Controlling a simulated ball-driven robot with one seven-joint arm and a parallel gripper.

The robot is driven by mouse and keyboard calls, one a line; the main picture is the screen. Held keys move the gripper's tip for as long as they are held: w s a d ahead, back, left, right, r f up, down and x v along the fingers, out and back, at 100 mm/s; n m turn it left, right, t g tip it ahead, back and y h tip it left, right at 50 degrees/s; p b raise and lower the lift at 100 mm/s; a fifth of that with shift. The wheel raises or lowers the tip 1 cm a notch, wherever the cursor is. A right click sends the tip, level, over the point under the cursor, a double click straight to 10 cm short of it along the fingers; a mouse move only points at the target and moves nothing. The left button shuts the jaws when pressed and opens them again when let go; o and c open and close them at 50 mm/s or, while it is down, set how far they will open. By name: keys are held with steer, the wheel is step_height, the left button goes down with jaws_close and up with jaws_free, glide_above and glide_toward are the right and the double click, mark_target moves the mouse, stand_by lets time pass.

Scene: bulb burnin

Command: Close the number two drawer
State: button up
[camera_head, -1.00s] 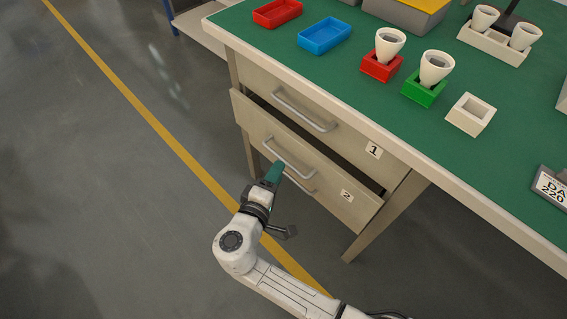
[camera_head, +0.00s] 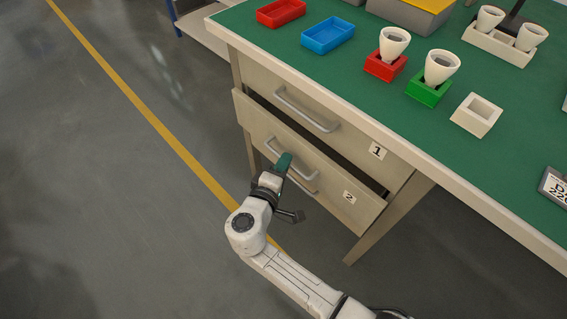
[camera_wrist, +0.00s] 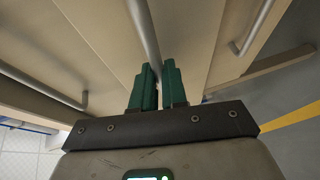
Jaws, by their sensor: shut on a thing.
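The number two drawer (camera_head: 322,178) is the lower drawer of the bench and has a label "2" on its beige front. It stands partly open, with a dark gap along its top edge. Its silver bar handle (camera_head: 304,184) runs across the front. My gripper (camera_head: 285,160), with green fingers, is at this handle. In the wrist view, my gripper (camera_wrist: 158,75) is shut on the handle (camera_wrist: 147,35), which passes between the fingers. The fingers hide part of the handle in the head view.
The number one drawer (camera_head: 345,133) above looks shut and has its own handle (camera_head: 306,112). The green benchtop (camera_head: 380,100) holds red and blue trays, bulbs in red and green holders and an empty white holder (camera_head: 476,114). Open floor with a yellow line (camera_head: 150,115) lies to the left.

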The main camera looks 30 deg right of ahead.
mark_target(296, 154)
jaws_close()
steer(key=shift+d, duration=0.1)
steer(key=shift+w+d, duration=0.25)
steer(key=shift+d, duration=0.4)
steer(key=shift+w+d, duration=0.2)
steer(key=shift+d, duration=0.4)
steer(key=shift+w+d, duration=0.25)
steer(key=shift+d, duration=0.4)
steer(key=o, duration=0.6)
jaws_free()
steer(key=shift+d, duration=0.15)
steer(key=shift+c, duration=0.2)
